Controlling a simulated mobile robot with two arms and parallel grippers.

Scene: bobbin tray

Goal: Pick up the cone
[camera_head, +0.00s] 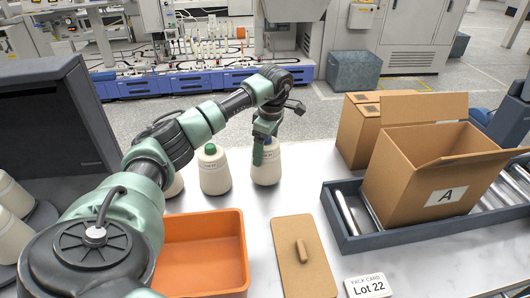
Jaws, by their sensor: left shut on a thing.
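My left gripper (265,140) is shut on the top of a white cone (266,171) at the back middle of the table. The cone is upright; its tip is mostly hidden by the fingers, and I cannot tell if its base touches the table. A second white cone (214,178) with a green tip stands to its left, apart from it. A third white cone (176,187) is mostly hidden behind my left arm. My right gripper is not in view.
An orange tray (229,219) and a brown lid with a handle (292,273) lie in front. An open cardboard box (405,195) marked A stands in a dark tray at right, near a "Lot 22" card (368,287). More cones (14,195) stand at far left by a dark panel (40,125).

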